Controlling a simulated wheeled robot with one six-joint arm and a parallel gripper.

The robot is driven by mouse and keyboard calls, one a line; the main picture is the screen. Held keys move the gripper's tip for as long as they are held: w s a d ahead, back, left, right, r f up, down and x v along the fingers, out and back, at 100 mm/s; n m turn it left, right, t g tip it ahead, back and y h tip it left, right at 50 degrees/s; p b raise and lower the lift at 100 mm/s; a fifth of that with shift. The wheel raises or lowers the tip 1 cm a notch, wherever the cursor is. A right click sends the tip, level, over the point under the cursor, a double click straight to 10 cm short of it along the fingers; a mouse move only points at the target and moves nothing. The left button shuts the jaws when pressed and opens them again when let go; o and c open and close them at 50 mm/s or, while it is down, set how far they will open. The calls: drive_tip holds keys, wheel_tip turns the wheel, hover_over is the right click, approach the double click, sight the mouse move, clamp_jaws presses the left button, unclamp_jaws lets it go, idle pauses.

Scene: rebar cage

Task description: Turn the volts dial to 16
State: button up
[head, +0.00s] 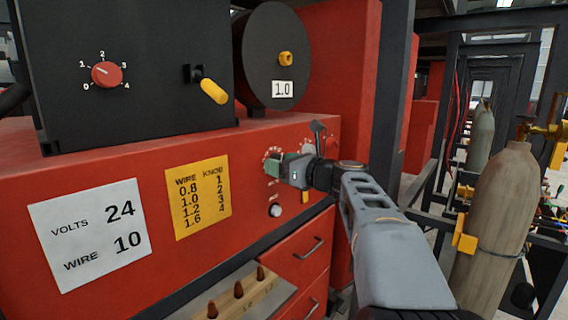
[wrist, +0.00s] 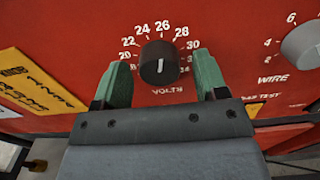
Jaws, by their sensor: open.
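The volts dial (wrist: 159,62) is a round black knob on the red panel, with a short, near-vertical white mark on its face. White numbers around it include 22, 24, 26, 28 and 30; the lower ones on both sides are partly hidden by my fingers. I cannot tell which number the mark indicates. My gripper (wrist: 161,72) is open, with one green finger on each side of the knob; contact is not clear. In the head view my gripper (head: 284,168) is at the panel and hides most of the dial.
A white card (head: 90,235) reads VOLTS 24, WIRE 10. A yellow wire chart (head: 199,197) is beside it. The grey wire knob (wrist: 303,45) is right of the dial. A red 0–4 knob (head: 106,75) is on the black box above. Gas cylinders (head: 495,220) stand at right.

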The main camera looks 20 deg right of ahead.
drive_tip(key=c, duration=0.9)
